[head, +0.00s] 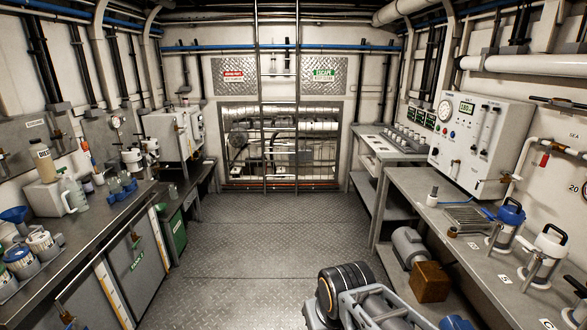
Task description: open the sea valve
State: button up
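A pipe with a lever-like fitting (568,150) and a red tag (544,160) runs along the right wall, beside the control panel. Part of my arm (350,290) shows at the bottom, right of centre, above the floor. My gripper is not in view, so its opening and anything in it are hidden.
The plated floor (250,235) is clear down the middle. The right bench (470,260) bears a control panel (480,140), a blue-topped canister (508,222) and a white one (547,252). A brown box (430,282) sits below it. The left bench (75,240) holds bottles and tubs.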

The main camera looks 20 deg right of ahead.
aim_at(544, 160)
jog(key=z, duration=0.25)
jog(key=i, duration=2.1)
jog(key=z, duration=1.25)
jog(key=i, duration=1.1)
jog(key=z, duration=1.1)
